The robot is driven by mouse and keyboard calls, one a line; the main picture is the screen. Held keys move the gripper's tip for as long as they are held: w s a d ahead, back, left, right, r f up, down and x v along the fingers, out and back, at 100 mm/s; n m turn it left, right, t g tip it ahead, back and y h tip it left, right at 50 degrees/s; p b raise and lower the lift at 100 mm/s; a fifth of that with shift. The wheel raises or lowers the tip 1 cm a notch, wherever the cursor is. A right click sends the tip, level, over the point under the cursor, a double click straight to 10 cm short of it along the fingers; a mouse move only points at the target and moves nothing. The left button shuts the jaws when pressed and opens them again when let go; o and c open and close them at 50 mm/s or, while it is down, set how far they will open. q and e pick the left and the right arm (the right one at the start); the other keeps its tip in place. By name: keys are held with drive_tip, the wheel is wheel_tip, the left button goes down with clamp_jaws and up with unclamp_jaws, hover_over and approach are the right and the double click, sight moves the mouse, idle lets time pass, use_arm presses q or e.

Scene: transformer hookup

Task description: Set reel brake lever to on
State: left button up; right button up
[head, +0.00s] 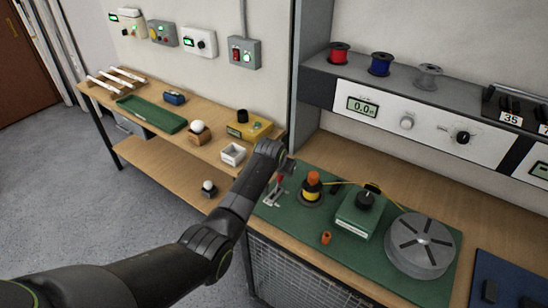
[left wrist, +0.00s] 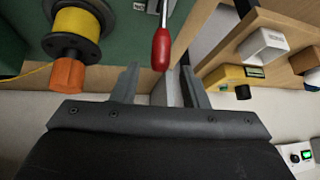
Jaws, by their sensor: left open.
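The reel brake lever, a metal rod with a red grip (head: 279,180), stands on the left end of the green mat (head: 290,235). In the left wrist view its red grip (left wrist: 161,48) shows just beyond my fingertips, roughly centred between them. My left gripper (left wrist: 160,80) is open and empty, its two fingers on either side of the line of the grip. In the head view my left gripper (head: 287,165) is right beside the lever. I cannot tell whether it touches the lever. The lever's on and off marks are not readable. My right gripper is not in view.
A yellow wire spool with an orange cap (head: 313,183) stands just right of the lever. A green box with a black knob (head: 358,212) and a grey reel (head: 418,245) are further right. A side bench with a yellow box (head: 250,128) is at the left.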

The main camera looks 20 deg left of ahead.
use_arm(q)
drive_tip(key=b+v, duration=0.1)
drive_tip(key=v, duration=1.2)
drive_tip(key=shift+f, duration=0.1)
